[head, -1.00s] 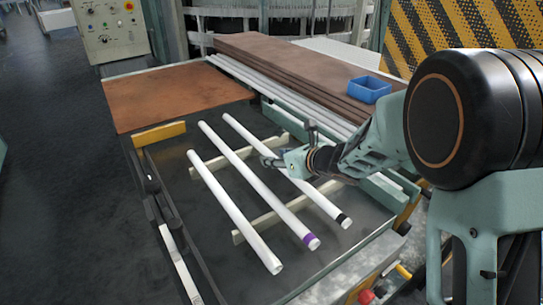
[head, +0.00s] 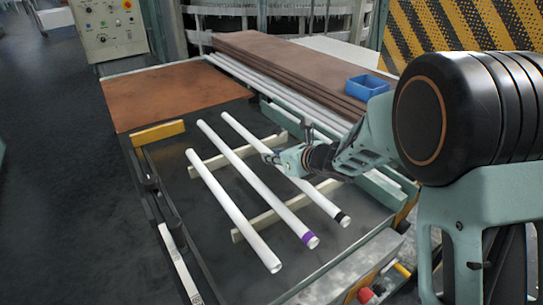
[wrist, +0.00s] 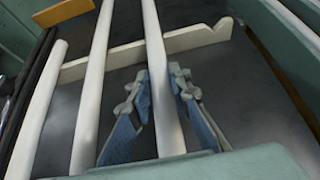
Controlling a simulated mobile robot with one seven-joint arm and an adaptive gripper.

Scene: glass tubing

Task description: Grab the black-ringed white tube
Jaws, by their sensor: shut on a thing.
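The white tube with a black ring (head: 323,202) is the rightmost of three tubes lying on the dark table. Its black ring is at the near end. My gripper (head: 276,160) is over the middle of this tube. In the wrist view, my gripper's blue-padded fingers (wrist: 163,88) are on either side of the tube (wrist: 155,45), shut on it. The ring itself is not visible in the wrist view. The tube still appears to lie along the supports; any lift is too small to tell.
A purple-ringed white tube (head: 262,194) and a plain white tube (head: 232,210) lie to the left on the same pale notched supports (head: 208,163). A blue bin (head: 368,88) sits on brown boards (head: 300,65) behind. A copper-coloured sheet (head: 165,95) lies at the far left.

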